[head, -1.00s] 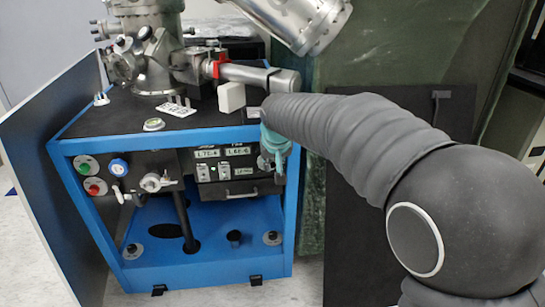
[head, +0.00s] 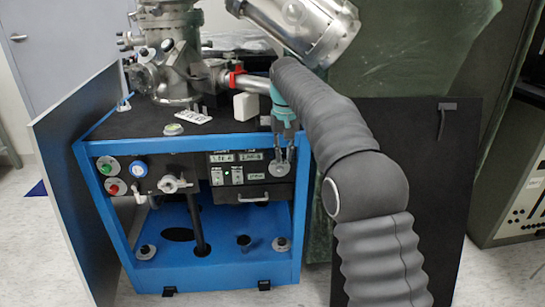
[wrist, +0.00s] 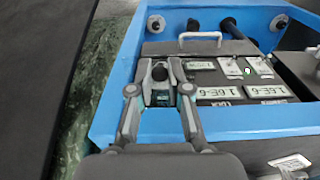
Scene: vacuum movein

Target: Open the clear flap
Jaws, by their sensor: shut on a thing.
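The control panel (head: 230,196) is set in the front of a blue-framed cart. At its right end is a small pale cover over a round dark part (wrist: 160,72), which seems to be the clear flap; its see-through surface is hard to make out. My gripper (head: 280,152) reaches down to that end of the panel. In the wrist view my gripper (wrist: 160,92) has one finger on each side of the cover and is shut on it. The fingers partly hide its edges, and I cannot tell whether the flap is lifted.
The cart's blue frame (head: 196,281) surrounds the panel. A valve handle (head: 174,184) sticks out left of the panel, and a drawer handle (head: 253,200) is below it. A dark board (head: 66,170) stands at the left, another (head: 440,190) at the right. Metal vacuum parts (head: 177,72) stand on top.

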